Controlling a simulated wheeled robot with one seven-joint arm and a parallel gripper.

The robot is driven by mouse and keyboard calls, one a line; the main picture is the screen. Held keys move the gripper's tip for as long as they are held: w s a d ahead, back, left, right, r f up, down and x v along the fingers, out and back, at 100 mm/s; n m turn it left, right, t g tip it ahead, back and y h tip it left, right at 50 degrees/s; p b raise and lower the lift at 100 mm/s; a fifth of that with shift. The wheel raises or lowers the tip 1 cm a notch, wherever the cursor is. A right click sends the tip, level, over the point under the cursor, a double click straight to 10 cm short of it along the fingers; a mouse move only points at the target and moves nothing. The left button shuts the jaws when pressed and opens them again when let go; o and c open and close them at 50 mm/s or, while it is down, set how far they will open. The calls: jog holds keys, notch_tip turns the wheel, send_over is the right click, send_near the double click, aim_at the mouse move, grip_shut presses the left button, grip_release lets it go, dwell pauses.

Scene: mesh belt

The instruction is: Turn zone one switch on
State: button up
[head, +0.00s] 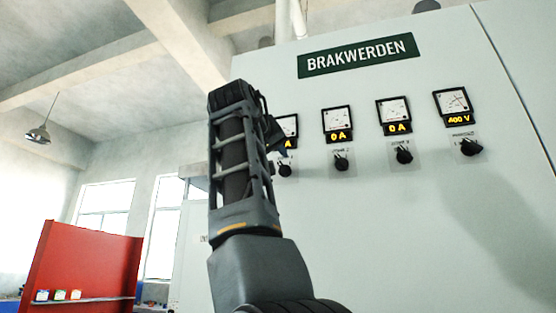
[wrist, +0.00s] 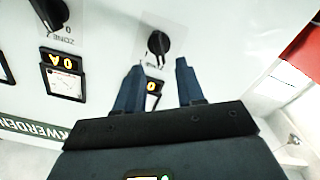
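The zone one switch, a black rotary knob on a pale plate, is the leftmost in the row on the grey cabinet (head: 375,235). In the head view the knob (head: 285,171) shows just right of my forearm. In the wrist view the knob (wrist: 159,43) stands beyond and between my two blue fingertips, its label not readable. My gripper (wrist: 160,67) is open and empty, and I see no contact with the knob. In the head view my gripper (head: 278,143) is mostly hidden behind my arm and overlaps the zone one meter (head: 291,126).
Further right are another zone switch (head: 404,155) and the switch (head: 470,147) under the 400 V meter (head: 453,104). A red panel (head: 85,265) stands at lower left.

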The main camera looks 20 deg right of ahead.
aim_at(280, 165)
jog(key=shift+p+x, duration=0.55)
jog(key=shift+x, duration=1.55)
jog(key=shift+c, duration=0.2)
grip_shut()
